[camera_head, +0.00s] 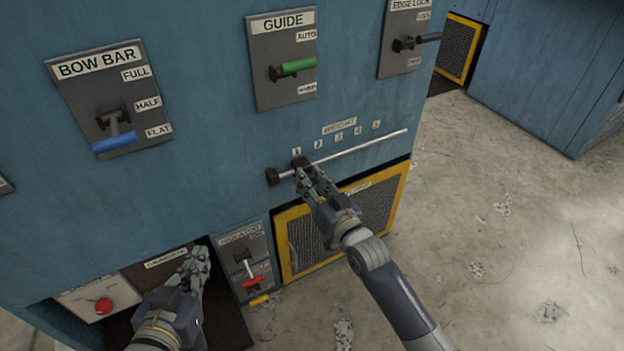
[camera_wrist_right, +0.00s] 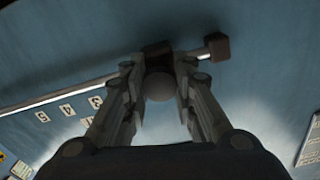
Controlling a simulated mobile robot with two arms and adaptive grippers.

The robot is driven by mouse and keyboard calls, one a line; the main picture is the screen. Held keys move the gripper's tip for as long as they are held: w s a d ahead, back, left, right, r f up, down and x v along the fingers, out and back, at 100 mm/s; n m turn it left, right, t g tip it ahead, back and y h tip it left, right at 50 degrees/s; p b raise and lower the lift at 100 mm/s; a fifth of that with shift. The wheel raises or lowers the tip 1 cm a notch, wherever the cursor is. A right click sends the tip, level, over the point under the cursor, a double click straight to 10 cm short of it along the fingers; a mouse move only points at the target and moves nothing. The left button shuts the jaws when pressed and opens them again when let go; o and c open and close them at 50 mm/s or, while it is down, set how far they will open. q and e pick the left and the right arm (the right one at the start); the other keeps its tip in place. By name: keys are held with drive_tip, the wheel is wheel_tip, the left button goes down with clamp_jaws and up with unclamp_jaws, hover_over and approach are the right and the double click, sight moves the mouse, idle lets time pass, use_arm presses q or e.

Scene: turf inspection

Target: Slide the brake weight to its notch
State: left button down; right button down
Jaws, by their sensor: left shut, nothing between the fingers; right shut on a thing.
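The brake weight is a dark slider (camera_head: 299,162) on a thin pale rod (camera_head: 365,146) under the WEIGHT label (camera_head: 339,125). It sits near the rod's left end, below mark 1 (camera_head: 296,151). My right gripper (camera_head: 306,173) is at the slider. In the right wrist view the slider (camera_wrist_right: 157,48) carries a round grey knob (camera_wrist_right: 160,86) between my fingers, which are shut on it. My left gripper (camera_head: 200,258) is shut and empty, low at the left in front of the blue machine. The notches themselves are too small to make out.
A dark end block (camera_head: 272,177) caps the rod's left end; the rod is bare to the right past marks 2 to 5. BOW BAR (camera_head: 118,100), GUIDE (camera_head: 283,60) and EDGE LOCK (camera_head: 408,40) panels are above. A yellow-framed mesh guard (camera_head: 375,208) lies below.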

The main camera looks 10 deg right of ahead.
drive_tip(key=shift+s+a+f, duration=0.15)
drive_tip(key=shift+a+f, duration=0.1)
drive_tip(key=shift+f, duration=0.05)
drive_tip(key=c, duration=1.4)
unclamp_jaws()
drive_tip(key=shift+o, duration=0.5)
drive_tip(key=shift+r, duration=0.15)
drive_tip(key=v, duration=1.2)
drive_tip(key=shift+r, duration=0.1)
